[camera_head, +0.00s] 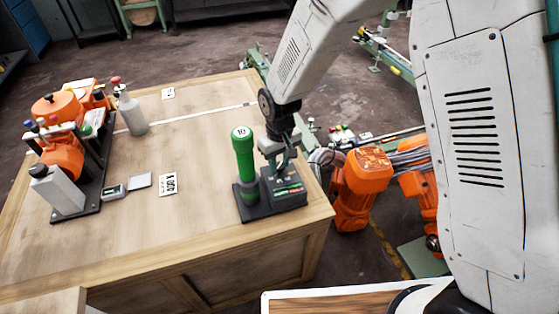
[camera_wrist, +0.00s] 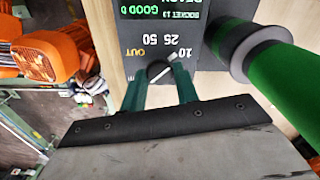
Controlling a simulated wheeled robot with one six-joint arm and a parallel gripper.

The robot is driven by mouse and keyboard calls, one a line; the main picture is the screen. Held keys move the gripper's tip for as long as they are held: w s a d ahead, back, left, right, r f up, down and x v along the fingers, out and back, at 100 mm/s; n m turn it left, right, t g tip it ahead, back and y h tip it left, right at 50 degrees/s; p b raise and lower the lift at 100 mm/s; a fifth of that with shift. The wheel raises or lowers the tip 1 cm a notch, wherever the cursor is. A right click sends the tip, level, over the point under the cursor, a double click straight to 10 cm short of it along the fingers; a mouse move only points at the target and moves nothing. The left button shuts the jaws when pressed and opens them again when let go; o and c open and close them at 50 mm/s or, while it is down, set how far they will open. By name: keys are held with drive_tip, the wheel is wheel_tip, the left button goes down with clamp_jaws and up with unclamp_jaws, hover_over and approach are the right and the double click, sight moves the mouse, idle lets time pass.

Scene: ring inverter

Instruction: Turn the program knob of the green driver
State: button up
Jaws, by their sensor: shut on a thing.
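The green driver (camera_head: 243,158) stands upright in a black base (camera_head: 258,212) near the table's front right corner, with "10" on its white cap. In the wrist view the driver (camera_wrist: 278,70) lies at right, beside the control box. The box has a display (camera_wrist: 160,8) with green text, upside down here. Below it the dark round program knob (camera_wrist: 158,72) has a white pointer line, aimed about at the "10" mark among OUT, 50, 25 and 10. My gripper (camera_wrist: 160,82) is shut on the knob, one green finger on each side. In the head view my gripper (camera_head: 282,165) is over the box.
An orange machine on a dark plate (camera_head: 92,185) stands at the table's left. A grey bottle (camera_head: 130,112), a small device (camera_head: 113,192) and printed cards (camera_head: 168,184) are on the wooden table. Orange machinery (camera_head: 360,180) stands beyond its right edge. The table's middle is mostly clear.

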sight(279, 165)
drive_tip(key=shift+m, duration=1.2)
drive_tip(key=o, duration=1)
drive_tip(key=shift+c, duration=0.2)
wheel_tip(279, 165, up, 8)
drive_tip(key=shift+f, duration=0.1)
